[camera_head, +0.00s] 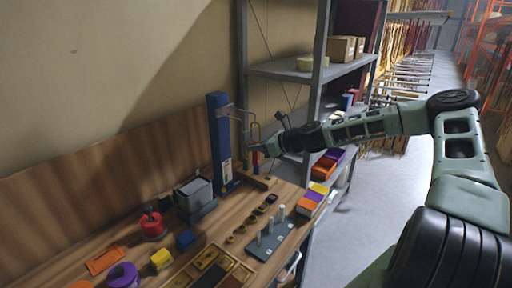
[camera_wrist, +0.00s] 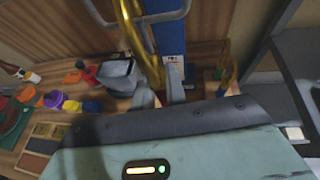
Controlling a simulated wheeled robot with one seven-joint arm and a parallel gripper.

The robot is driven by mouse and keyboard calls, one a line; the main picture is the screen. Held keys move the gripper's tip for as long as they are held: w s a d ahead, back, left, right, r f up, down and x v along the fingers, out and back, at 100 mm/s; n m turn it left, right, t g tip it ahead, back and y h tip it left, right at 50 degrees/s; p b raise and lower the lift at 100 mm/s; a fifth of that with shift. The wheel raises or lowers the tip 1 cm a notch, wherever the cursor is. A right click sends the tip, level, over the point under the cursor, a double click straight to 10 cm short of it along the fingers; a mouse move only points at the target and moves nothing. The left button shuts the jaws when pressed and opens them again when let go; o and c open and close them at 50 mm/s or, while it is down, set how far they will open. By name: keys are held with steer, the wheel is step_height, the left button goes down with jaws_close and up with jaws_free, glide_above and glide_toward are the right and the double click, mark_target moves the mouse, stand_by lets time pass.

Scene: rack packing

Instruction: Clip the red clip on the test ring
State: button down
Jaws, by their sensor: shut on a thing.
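My gripper (camera_head: 256,148) is beside the blue post (camera_head: 220,145) at the back of the bench. In the wrist view its grey fingertips (camera_wrist: 160,95) are shut on the lower end of a gold-yellow curved clip (camera_wrist: 137,40), which stands up from them. A grey bracket (camera_wrist: 167,15) juts from the post near the clip's upper part. The test ring is too small to make out, so I cannot tell whether the clip touches it. A small red piece (camera_head: 258,158) shows just below my gripper; I cannot tell whether it is the red clip.
A wooden block (camera_head: 262,182) stands at the post's right; upright pieces beside it show in the wrist view (camera_wrist: 227,78). A grey box (camera_head: 194,193), a red canister (camera_head: 152,225) and a peg plate (camera_head: 270,240) are on the bench. A grey shelf rack (camera_head: 318,90) rises behind.

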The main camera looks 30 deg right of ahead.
steer(key=shift+w+a, duration=0.35)
steer(key=shift+w, duration=0.25)
steer(key=shift+w+a, duration=0.3)
steer(key=shift+w, duration=0.25)
stand_by(1.4)
steer(key=shift+w+f+b, duration=0.1)
steer(key=shift+f+b, duration=0.25)
steer(key=shift+f, duration=0.45)
stand_by(0.3)
steer(key=shift+f, duration=0.25)
stand_by(0.7)
steer(key=c, duration=2.1)
jaws_free()
jaws_close()
